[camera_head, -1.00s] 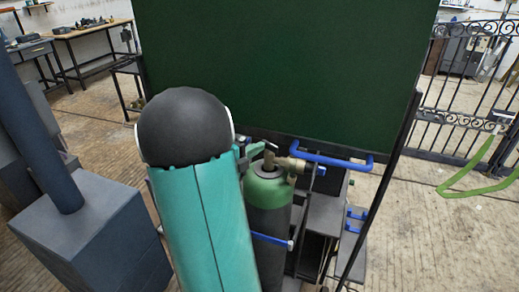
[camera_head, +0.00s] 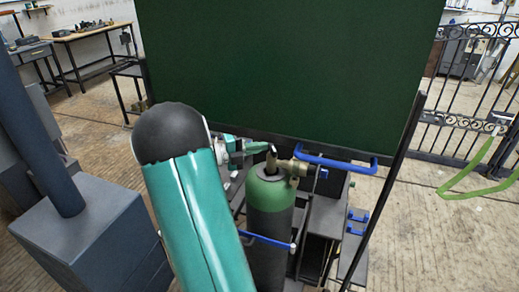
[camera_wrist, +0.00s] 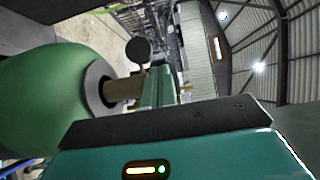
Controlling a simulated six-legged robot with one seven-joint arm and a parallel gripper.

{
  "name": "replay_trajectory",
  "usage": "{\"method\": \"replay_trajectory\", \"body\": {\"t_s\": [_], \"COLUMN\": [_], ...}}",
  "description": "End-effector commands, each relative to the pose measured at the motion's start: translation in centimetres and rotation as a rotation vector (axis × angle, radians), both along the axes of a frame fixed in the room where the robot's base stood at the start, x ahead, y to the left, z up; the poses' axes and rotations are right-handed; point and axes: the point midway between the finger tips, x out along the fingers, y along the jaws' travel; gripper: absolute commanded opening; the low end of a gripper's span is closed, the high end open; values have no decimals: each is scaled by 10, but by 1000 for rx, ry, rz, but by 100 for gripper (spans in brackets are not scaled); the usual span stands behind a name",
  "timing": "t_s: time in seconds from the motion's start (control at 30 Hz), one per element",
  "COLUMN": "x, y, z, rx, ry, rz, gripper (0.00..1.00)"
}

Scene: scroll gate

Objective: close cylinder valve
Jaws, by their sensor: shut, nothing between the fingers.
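The gas cylinder (camera_head: 268,222) stands upright, with a green shoulder and a dark body. Its brass valve (camera_head: 291,167) is on top, with a small dark piece at its left that may be the handle. In the wrist view the green shoulder (camera_wrist: 45,95) fills the left, with the brass stem (camera_wrist: 122,90) and a dark round knob (camera_wrist: 139,50) beside it. My gripper (camera_head: 258,148) is shut and empty, at the valve's upper left. Its teal finger (camera_wrist: 160,88) shows close to the stem in the wrist view; I cannot tell whether it touches.
The cylinder stands on a cart with a blue handle (camera_head: 335,161) and a blue retaining bar (camera_head: 268,240). A large green panel (camera_head: 290,70) rises behind. A grey box with a post (camera_head: 90,225) stands left. Open floor (camera_head: 435,235) lies to the right.

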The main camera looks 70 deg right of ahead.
Motion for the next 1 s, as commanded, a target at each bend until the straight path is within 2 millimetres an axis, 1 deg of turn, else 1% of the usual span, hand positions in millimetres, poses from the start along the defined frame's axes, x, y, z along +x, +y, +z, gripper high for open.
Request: {"method": "replay_trajectory", "body": {"t_s": [0.5,1.0], "x": [-3,-5], "y": [-19,-23], "z": [0,0], "rx": [-1,-1], "ry": [0,0], "rz": [-1,-1], "gripper": [0,0]}}
